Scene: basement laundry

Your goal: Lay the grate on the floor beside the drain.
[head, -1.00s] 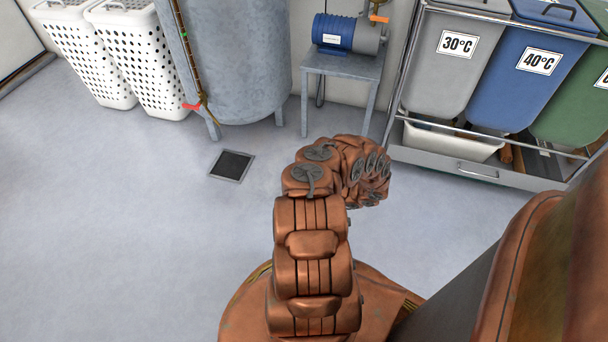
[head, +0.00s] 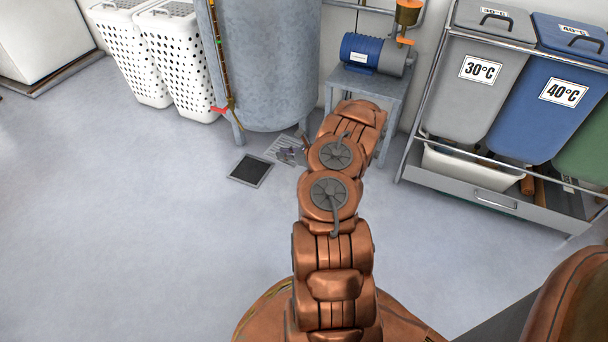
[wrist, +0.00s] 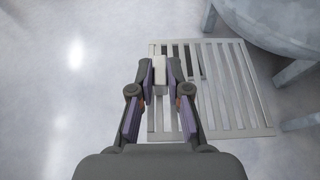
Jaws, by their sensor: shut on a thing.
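The grate (wrist: 237,85) is a pale slatted square panel. In the wrist view my gripper (wrist: 160,72) is shut on a light upright block at the grate's left part. In the head view the grate (head: 277,146) shows just right of the drain (head: 250,170), a dark square opening with a light frame in the floor. My gripper (head: 291,154) shows small there, over the grate, and my arm hides part of that area. I cannot tell whether the grate touches the floor or hangs a little above it.
A grey metal tank (head: 268,70) on legs stands close behind the grate; its leg (wrist: 298,72) is near the grate's right side. A pump table (head: 372,90) stands to the right, white baskets (head: 180,60) to the left. Floor left of the drain is clear.

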